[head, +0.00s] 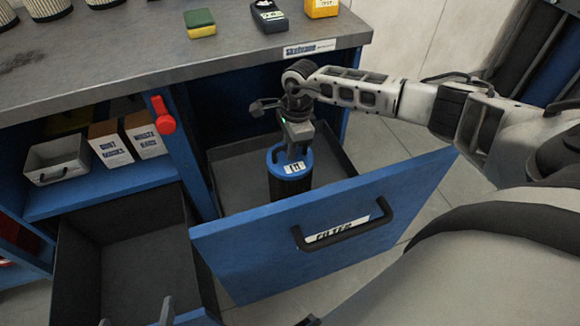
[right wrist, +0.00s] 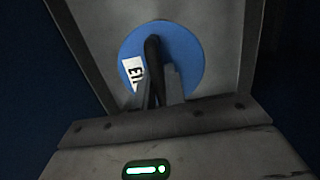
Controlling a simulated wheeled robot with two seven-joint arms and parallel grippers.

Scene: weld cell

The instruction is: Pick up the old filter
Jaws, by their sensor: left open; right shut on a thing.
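The old filter (head: 288,183) is a dark cylinder with a blue cap and a white label. It is upright inside the open drawer (head: 330,238) marked FILTER. My right gripper (head: 294,150) reaches down from above and is shut on the filter's black handle. In the right wrist view the blue cap (right wrist: 190,52) lies below the fingers, with the dark handle between them. The filter's lower part is hidden by the drawer front, so I cannot tell whether it touches the drawer floor. My left gripper (head: 136,317) is open and empty, with only its fingertips showing at the bottom edge.
A second open drawer (head: 135,245) at lower left looks empty. A shelf holds a grey bin (head: 58,160) and white-and-brown boxes (head: 110,145). The workbench top (head: 130,50) carries a sponge (head: 200,23), a dark meter (head: 268,16) and several pleated filters. A red handle (head: 162,115) sticks out at the cabinet.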

